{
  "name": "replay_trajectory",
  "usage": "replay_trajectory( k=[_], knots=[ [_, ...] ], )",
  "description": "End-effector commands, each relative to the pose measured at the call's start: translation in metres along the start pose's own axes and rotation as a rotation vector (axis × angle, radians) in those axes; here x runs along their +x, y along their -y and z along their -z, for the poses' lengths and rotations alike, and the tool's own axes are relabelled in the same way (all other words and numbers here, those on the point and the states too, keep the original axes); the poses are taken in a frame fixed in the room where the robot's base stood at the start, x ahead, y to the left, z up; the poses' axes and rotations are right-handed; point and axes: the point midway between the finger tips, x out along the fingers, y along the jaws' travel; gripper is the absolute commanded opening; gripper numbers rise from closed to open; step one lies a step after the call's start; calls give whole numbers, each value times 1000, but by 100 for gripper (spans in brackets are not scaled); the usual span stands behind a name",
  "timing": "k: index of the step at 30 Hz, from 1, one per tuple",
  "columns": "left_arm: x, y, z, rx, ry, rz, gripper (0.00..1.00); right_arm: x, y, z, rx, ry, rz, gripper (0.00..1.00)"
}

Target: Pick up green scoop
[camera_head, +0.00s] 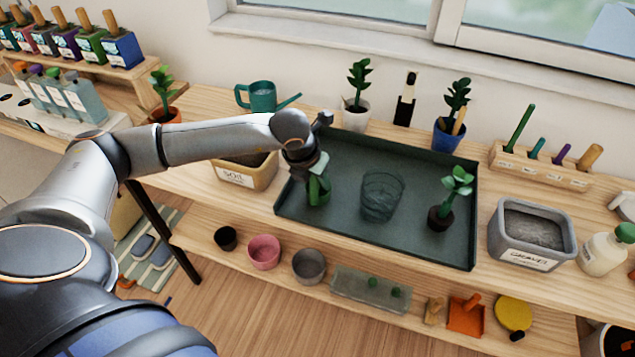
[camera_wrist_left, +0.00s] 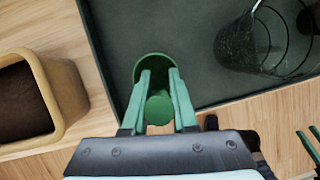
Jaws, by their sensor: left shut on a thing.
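The green scoop (camera_head: 319,191) is at the left part of the dark green tray (camera_head: 340,223), near its left rim. My left gripper (camera_head: 316,172) reaches down from above and is shut on it. In the left wrist view, the scoop (camera_wrist_left: 154,66) shows its curved green bowl beyond the fingers and the round end of its handle between them. My left gripper (camera_wrist_left: 159,100) has a finger on each side of the handle. I cannot tell whether the scoop touches the tray. My right gripper is not in view.
A clear glass (camera_head: 382,196) and a small potted plant (camera_head: 440,219) stand in the tray. The soil box (camera_head: 233,177) is close on the left. The gravel bin (camera_head: 530,255) and a wooden tool rack (camera_head: 540,171) are on the right. A watering can (camera_head: 263,96) stands behind.

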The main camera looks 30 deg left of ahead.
Motion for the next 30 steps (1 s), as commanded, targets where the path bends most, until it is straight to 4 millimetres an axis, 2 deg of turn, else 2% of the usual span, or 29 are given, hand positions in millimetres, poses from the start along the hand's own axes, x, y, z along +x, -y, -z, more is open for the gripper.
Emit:
replay_trajectory(
  k=[5,10,13,18,24,30],
  knots=[
    [-10,0,-5,0,4,1,0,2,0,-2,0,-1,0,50],
    [-34,3,-11,3,4,3,0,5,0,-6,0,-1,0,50],
    [-57,10,-4,6,6,1,0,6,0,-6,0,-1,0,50],
    [-106,23,12,7,7,1,0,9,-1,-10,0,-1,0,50],
    [-136,39,44,6,5,0,0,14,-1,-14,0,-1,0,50],
    [-159,50,64,3,3,2,0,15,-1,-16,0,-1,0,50]
  ],
)
